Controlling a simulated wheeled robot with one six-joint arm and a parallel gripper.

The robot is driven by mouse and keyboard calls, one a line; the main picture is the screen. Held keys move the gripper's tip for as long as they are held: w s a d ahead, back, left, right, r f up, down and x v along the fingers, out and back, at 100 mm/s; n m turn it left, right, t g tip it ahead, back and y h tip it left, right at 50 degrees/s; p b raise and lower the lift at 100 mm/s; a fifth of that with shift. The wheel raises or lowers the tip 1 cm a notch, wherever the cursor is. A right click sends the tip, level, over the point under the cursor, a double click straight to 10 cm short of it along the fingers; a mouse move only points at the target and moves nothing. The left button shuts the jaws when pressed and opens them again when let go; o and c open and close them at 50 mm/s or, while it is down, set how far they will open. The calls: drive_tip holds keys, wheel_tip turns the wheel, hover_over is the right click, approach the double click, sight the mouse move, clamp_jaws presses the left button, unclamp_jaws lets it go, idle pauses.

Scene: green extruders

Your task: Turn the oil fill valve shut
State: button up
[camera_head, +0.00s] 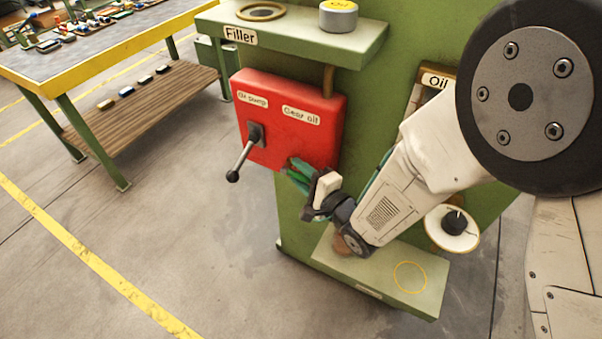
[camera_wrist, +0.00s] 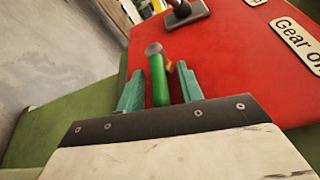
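The red panel (camera_head: 290,105) on the green machine has a label that seems to read "Oil pump" and a "Gear oil" label (camera_head: 300,115). A green handle with a grey end (camera_wrist: 158,80), perhaps the oil fill valve, shows in front of the panel in the wrist view. My gripper (camera_head: 297,173) is at the panel's lower right, below the "Gear oil" label. In the wrist view my gripper's teal fingers (camera_wrist: 160,90) stand apart on either side of the handle, with gaps visible. The handle's mount is hidden.
A black lever (camera_head: 243,158) hangs down and left from the panel, left of my gripper. A green "Filler" shelf (camera_head: 290,38) juts out above. A lower ledge (camera_head: 345,268) lies below my arm. Open floor is at left, beyond it a workbench (camera_head: 110,45).

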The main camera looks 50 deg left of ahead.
drive_tip(key=d, duration=0.7)
drive_tip(key=shift+d+r, duration=0.25)
drive_tip(key=shift+d, duration=0.1)
drive_tip(key=shift+d, duration=0.1)
